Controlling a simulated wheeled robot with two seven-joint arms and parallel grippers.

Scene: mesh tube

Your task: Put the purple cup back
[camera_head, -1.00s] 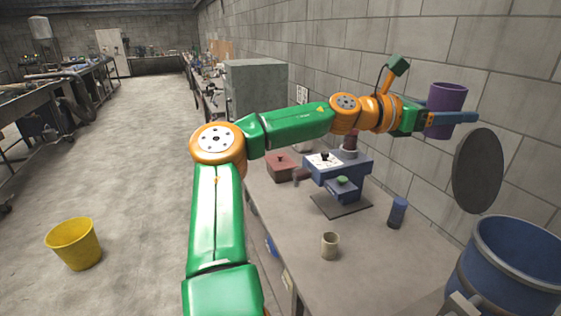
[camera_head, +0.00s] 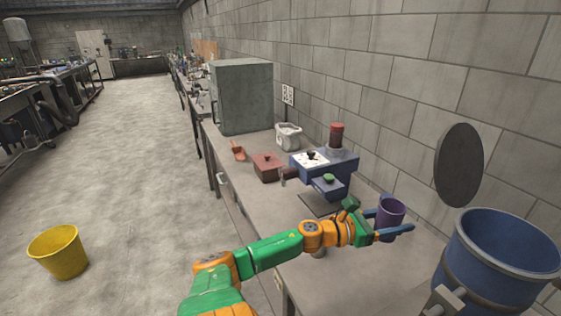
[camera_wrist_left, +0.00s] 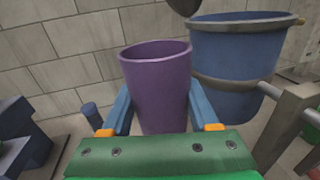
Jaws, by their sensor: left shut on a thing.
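The purple cup (camera_head: 391,213) is upright between the blue fingers of my left gripper (camera_head: 392,226), over the right part of the grey table (camera_head: 370,275). The gripper is shut on it. In the left wrist view the cup (camera_wrist_left: 158,85) stands between the two fingers (camera_wrist_left: 160,112), its open rim up. I cannot tell whether its base touches the table. My right gripper is not in view.
A big blue bucket (camera_head: 500,262) stands just right of the cup. A blue machine (camera_head: 325,172) sits behind the gripper. A red box (camera_head: 267,166) and a grey cabinet (camera_head: 243,97) are farther back. A yellow bucket (camera_head: 59,252) is on the floor.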

